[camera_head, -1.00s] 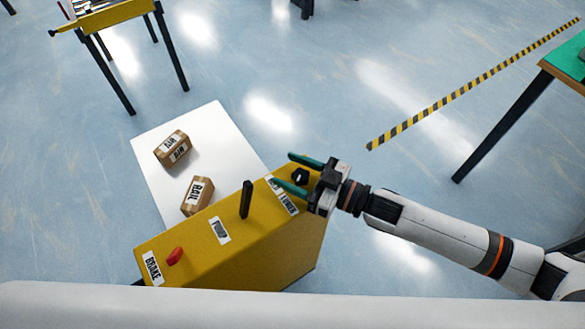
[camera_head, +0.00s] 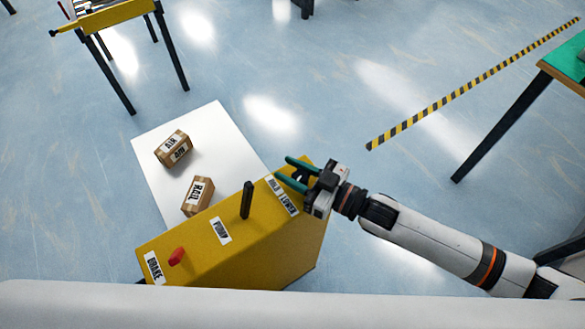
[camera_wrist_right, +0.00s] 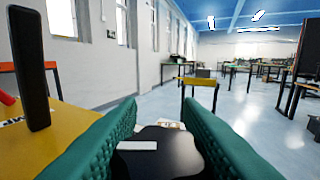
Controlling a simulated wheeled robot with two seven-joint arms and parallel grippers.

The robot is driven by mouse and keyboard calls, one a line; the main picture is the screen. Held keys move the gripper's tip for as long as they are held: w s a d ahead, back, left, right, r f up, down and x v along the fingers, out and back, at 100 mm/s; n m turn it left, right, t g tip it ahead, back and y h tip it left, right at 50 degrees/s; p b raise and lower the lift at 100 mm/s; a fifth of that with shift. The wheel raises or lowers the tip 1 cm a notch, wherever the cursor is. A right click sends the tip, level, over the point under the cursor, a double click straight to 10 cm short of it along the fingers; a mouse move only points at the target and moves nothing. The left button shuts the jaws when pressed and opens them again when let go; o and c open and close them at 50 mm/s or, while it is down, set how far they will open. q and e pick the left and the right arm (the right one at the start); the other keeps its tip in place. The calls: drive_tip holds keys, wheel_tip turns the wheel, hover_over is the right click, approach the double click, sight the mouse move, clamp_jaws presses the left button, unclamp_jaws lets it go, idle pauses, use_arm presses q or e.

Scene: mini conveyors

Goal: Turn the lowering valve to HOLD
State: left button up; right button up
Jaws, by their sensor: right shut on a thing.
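The yellow control box (camera_head: 265,242) carries the lowering valve, a black knob (camera_wrist_right: 165,160) with a white line on top, at its far right end. A white label (camera_head: 283,195) reading HOLD and LOWER lies beside the valve. My right gripper (camera_head: 284,168) is shut on the knob, one green finger on each side. In the right wrist view the knob sits between the two fingers (camera_wrist_right: 160,120) and its white line runs across the picture. In the head view the fingers hide most of the knob. My left gripper is not in view.
On the box stand a black pump lever (camera_head: 246,200), also near at left in the wrist view (camera_wrist_right: 29,70), and a red brake knob (camera_head: 176,256). Two labelled boxes (camera_head: 174,148) (camera_head: 198,195) lie on a white platform (camera_head: 150,140) behind. Open floor lies to the right.

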drive_tip(key=m+t+h+p, duration=0.1)
drive_tip(key=m+t+h, duration=0.1)
drive_tip(key=m+t+h+p, duration=0.2)
drive_tip(key=t, duration=0.1)
drive_tip(key=shift+w+d+r+m+p, duration=0.1)
drive_tip(key=shift+w+d+m+p, duration=0.1)
drive_tip(key=shift+m+p, duration=0.1)
drive_tip(key=m+t+h+p, duration=0.1)
drive_tip(key=m+t+h, duration=0.1)
drive_tip(key=shift+w+d+h, duration=0.1)
drive_tip(key=shift+d+h, duration=0.05)
drive_tip(key=shift+h, duration=0.25)
drive_tip(key=shift+w+d+m+t+h, duration=0.1)
drive_tip(key=shift+d+m+t+h, duration=0.1)
drive_tip(key=shift+m+t+h, duration=0.85)
drive_tip(key=shift+g+h, duration=0.25)
drive_tip(key=shift+h, duration=0.1)
drive_tip(key=o, duration=1)
drive_tip(key=shift+c, duration=0.2)
drive_tip(key=v, duration=1.2)
